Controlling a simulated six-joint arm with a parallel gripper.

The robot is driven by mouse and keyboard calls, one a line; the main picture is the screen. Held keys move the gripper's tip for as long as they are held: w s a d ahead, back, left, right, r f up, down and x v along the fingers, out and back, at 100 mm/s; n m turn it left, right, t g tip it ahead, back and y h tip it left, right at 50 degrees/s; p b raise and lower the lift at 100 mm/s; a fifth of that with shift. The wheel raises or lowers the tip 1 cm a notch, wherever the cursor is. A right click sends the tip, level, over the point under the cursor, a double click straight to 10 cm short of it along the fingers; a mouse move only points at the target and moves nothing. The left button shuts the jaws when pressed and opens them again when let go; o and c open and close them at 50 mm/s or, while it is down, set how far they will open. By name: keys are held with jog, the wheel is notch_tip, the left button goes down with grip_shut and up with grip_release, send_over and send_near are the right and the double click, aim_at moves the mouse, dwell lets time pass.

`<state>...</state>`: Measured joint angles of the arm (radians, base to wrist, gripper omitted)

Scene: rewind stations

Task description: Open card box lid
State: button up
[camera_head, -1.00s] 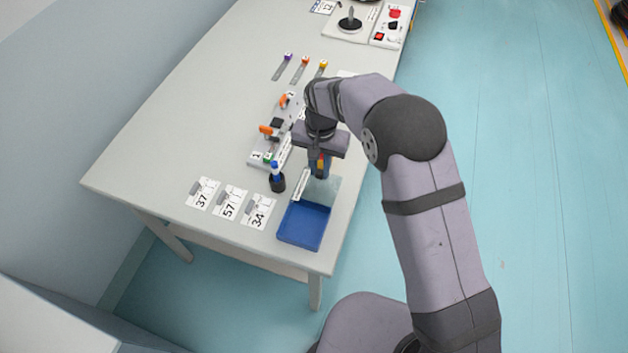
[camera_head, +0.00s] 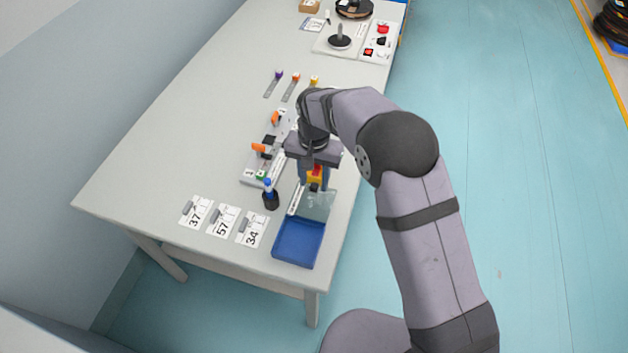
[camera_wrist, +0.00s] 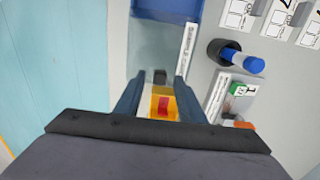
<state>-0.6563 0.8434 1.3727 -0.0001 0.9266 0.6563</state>
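The blue card box (camera_head: 298,242) sits at the table's near edge, its blue inside showing uncovered. A clear panel, seemingly its lid (camera_head: 319,204), extends from its far side; in the wrist view the lid (camera_wrist: 158,45) lies between the box (camera_wrist: 165,9) and my fingers. A small dark knob (camera_wrist: 160,76) shows just beyond my fingertips. My gripper (camera_head: 315,185) is above the lid's far end with its fingers apart. A yellow and red part (camera_wrist: 162,103) shows between the fingers; I cannot tell what it belongs to. Contact with the knob is unclear.
A white label strip (camera_head: 295,200) runs along the lid's left side. A blue marker in a black holder (camera_head: 270,198) stands left of it. Numbered cards (camera_head: 222,221) lie further left. A fixture with orange handles (camera_head: 262,150) is behind the holder. Open floor lies right.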

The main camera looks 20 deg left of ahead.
notch_tip(320, 180, up, 6)
jog(key=shift+b, duration=0.75)
jog(key=shift+r, duration=0.2)
jog(key=shift+d, duration=0.15)
jog(key=s+d+r, duration=0.1)
jog(key=s+d, duration=0.2)
jog(key=d, duration=0.7)
jog(key=s+d+r, duration=0.1)
jog(key=s+d, duration=0.1)
jog(key=d, duration=0.8)
jog(key=s+d+f, duration=0.2)
jog(key=s+d, duration=0.8)
jog(key=s, duration=0.3)
jog(key=shift+s+d+f, duration=0.2)
jog(key=shift+d+f, duration=0.05)
jog(key=shift+d, duration=0.15)
